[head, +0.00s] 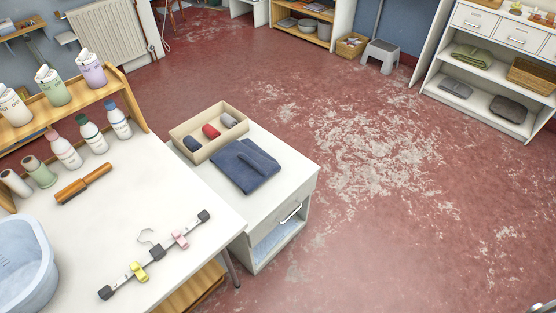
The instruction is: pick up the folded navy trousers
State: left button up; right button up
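The folded navy trousers (245,166) lie flat on the white top of a low cabinet (292,172), left of the middle of the head view. One edge of the folded cloth is raised in a ridge. They lie just in front of an open beige box (184,149) and look close to its side; I cannot tell if they touch it. Neither of my grippers can be made out in the head view. A small dark metallic part shows at the bottom right corner, and I cannot tell what it is.
The box holds rolled cloths. Red floor to the right is open. Shelving (490,112) and a grey stool (381,54) stand behind.

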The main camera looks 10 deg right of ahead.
aim_at(248, 165)
jog(key=i+l+u, duration=0.1)
jog(key=u, duration=0.7)
jog(key=i+l+u, duration=0.15)
jog(key=l+u, duration=0.2)
jog(key=l, duration=0.2)
jog(key=i+l+u, duration=0.1)
jog(key=l+u, duration=0.25)
jog(key=l, duration=0.15)
jog(key=l+u, duration=0.4)
jog(key=l, duration=0.15)
